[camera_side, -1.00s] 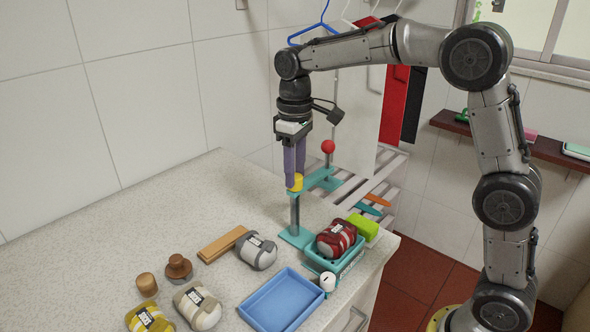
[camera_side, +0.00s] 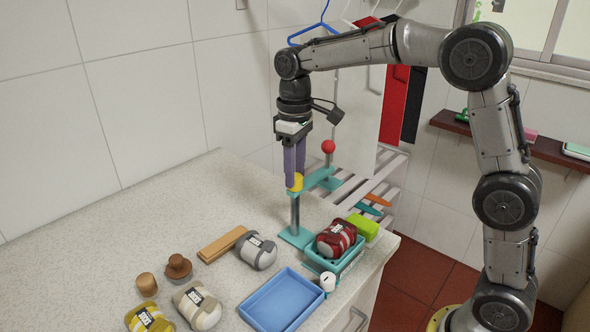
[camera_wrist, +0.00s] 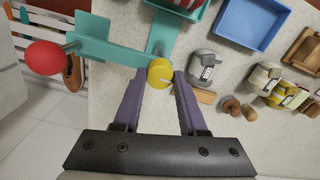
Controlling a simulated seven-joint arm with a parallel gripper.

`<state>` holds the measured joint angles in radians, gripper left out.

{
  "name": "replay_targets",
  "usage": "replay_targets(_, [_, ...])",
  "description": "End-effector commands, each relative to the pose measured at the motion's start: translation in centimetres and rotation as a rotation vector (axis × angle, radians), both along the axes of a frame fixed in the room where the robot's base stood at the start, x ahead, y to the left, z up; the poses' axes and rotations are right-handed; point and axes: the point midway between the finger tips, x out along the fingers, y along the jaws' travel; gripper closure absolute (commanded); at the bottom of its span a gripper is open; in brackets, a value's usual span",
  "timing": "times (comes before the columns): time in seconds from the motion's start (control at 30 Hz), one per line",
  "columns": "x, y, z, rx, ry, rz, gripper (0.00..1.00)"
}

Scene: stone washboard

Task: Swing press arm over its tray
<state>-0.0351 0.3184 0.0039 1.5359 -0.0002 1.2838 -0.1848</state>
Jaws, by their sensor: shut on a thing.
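The press arm (camera_side: 321,179) is a teal bar on a grey post (camera_side: 295,213) with a teal foot. A red ball (camera_side: 328,146) stands on a rod near one end, and a yellow knob (camera_side: 296,182) is at the other. My gripper (camera_side: 295,180) points down with its purple fingers shut on the yellow knob; the wrist view shows the knob (camera_wrist: 160,72) between the fingertips. The arm points to the back right, over the counter's edge. The teal tray (camera_side: 340,263) with a red striped bundle (camera_side: 336,238) in it stands to the right of the post, not under the arm.
A blue tray (camera_side: 281,301), a white-capped object (camera_side: 328,281), a grey bundle (camera_side: 257,252), a wooden block (camera_side: 222,244) and brown pieces (camera_side: 178,267) stand in front. A green block (camera_side: 363,228) lies beside the teal tray. The counter's back left (camera_side: 180,200) is clear.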

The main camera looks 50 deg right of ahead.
Motion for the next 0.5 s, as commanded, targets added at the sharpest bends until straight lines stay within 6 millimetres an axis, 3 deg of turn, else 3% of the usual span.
replay_targets(0.27, [-0.01,0.06,0.11,0.001,-0.001,-0.084,1.00])
replay_targets(0.5, [-0.01,0.05,0.14,0.001,-0.002,-0.267,1.00])
